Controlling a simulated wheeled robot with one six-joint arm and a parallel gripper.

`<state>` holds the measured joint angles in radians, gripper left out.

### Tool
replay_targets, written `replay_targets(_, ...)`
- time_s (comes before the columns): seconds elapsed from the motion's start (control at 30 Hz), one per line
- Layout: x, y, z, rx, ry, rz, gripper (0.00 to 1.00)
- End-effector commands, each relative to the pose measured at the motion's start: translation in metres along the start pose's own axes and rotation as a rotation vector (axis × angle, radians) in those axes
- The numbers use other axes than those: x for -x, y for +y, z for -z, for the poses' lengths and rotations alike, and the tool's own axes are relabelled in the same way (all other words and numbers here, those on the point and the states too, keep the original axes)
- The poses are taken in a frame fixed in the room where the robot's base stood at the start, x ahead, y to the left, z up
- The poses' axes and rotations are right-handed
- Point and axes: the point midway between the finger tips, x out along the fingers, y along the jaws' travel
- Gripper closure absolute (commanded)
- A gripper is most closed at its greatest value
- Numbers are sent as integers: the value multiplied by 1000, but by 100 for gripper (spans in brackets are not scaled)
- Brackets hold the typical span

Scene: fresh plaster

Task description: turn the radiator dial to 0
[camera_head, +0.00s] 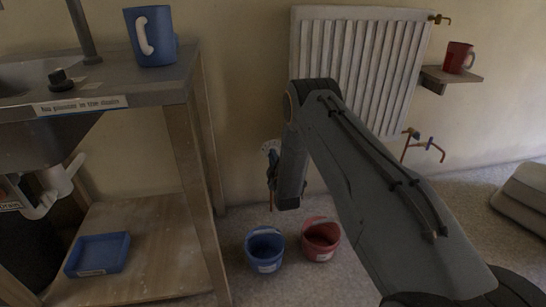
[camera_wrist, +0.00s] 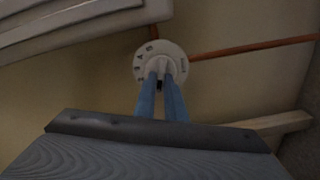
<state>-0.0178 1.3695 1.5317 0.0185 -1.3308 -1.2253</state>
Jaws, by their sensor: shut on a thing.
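The radiator dial (camera_wrist: 144,66) is a round white disc with small dark marks on its face, in the wrist view. The marks are too small to read. In the head view the dial (camera_head: 268,146) shows as a small pale patch at the radiator's lower left, partly hidden by my arm. My gripper (camera_wrist: 161,82) has two blue fingers close together, shut on the middle of the dial. In the head view my arm hides most of the gripper. The white ribbed radiator (camera_head: 345,50) hangs on the wall.
A blue bucket (camera_head: 264,252) and a red bucket (camera_head: 320,241) stand on the floor below my gripper. A sink bench (camera_head: 185,150) with a blue mug (camera_head: 152,38) stands at left. Copper pipe (camera_wrist: 245,49) runs along the wall beside the dial. A red mug (camera_head: 458,57) sits on a shelf at right.

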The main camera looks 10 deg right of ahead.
Motion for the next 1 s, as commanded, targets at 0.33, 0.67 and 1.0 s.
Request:
replay_targets(0.33, 1, -2, 0, 96, 0, 3, 100)
replay_targets(0.67, 1, -2, 0, 105, 0, 3, 100)
replay_targets(1.0, 1, -2, 0, 104, 0, 2, 71)
